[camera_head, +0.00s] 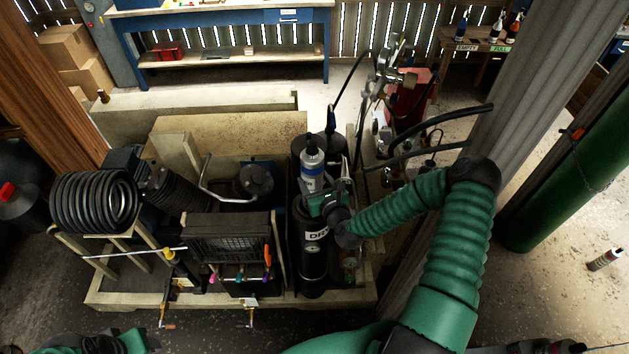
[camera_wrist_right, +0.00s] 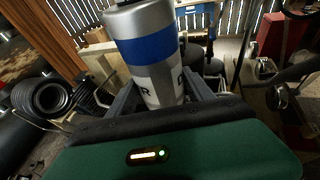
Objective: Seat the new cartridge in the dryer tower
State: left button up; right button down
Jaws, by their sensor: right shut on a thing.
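The cartridge (camera_head: 312,172), a silver cylinder with a blue band and dark top, stands roughly upright in my right gripper (camera_head: 322,200). It also fills the upper middle of the right wrist view (camera_wrist_right: 150,45), between the two fingers (camera_wrist_right: 160,98). The black dryer tower (camera_head: 314,262), with a white label, stands just below and in front of the gripper in the head view. The gripper hides the cartridge's lower end, so I cannot tell whether it touches or enters the tower. Part of my left arm shows at the bottom left; its fingers are not clear.
A coiled black hose (camera_head: 95,202) and a dark finned cooler (camera_head: 228,238) lie left of the tower. Hoses and gauges (camera_head: 385,125) crowd its right. A post (camera_head: 500,110) stands near my right arm. A small pale cylinder (camera_head: 605,259) lies on the floor at right.

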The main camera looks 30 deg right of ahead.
jog(key=shift+w+d, duration=0.1)
dwell(0.3)
jog(key=shift+a+r, duration=0.1)
jog(key=shift+a, duration=0.35)
